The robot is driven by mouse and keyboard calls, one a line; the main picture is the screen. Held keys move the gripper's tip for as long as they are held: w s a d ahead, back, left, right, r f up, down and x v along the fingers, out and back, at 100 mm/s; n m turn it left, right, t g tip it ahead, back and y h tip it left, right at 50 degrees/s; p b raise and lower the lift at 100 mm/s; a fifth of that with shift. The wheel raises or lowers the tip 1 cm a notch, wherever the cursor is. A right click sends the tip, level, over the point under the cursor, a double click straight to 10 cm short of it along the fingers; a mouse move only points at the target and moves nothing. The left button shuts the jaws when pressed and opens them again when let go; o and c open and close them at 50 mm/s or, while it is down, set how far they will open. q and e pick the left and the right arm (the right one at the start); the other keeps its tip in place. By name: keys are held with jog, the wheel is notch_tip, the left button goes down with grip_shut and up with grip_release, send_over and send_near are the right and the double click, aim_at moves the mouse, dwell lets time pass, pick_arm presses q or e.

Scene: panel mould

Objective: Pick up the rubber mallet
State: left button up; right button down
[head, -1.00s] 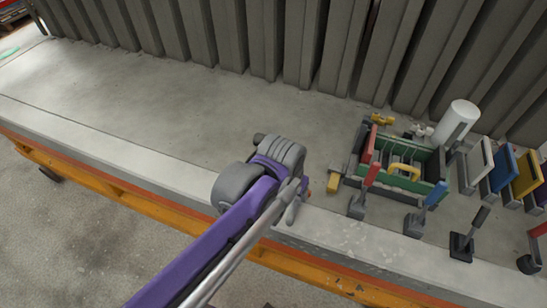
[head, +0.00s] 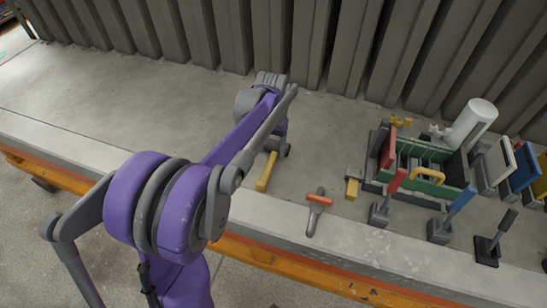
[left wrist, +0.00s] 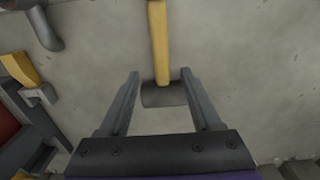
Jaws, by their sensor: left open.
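The rubber mallet has a yellow handle (head: 267,171) and a dark head. It lies on the grey bench top in the head view, its head end partly hidden by my left gripper (head: 281,138). In the left wrist view the mallet (left wrist: 163,94) lies with its head between my open left fingers (left wrist: 161,74) and its handle running up out of the picture. The fingers stand on either side of the head, with a gap visible on both sides. I cannot tell how high they are above the bench. My right gripper is not in view.
A ribbed grey panel (head: 240,40) stands behind. The bench is clear on the left.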

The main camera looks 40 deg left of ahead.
aim_at(271, 160)
pick_arm(q)
notch_tip(271, 160, down, 5)
jog(key=shift+s+f, duration=0.1)
jog(key=shift+f, duration=0.05)
jog(key=shift+c, duration=0.2)
grip_shut()
dwell(1.3)
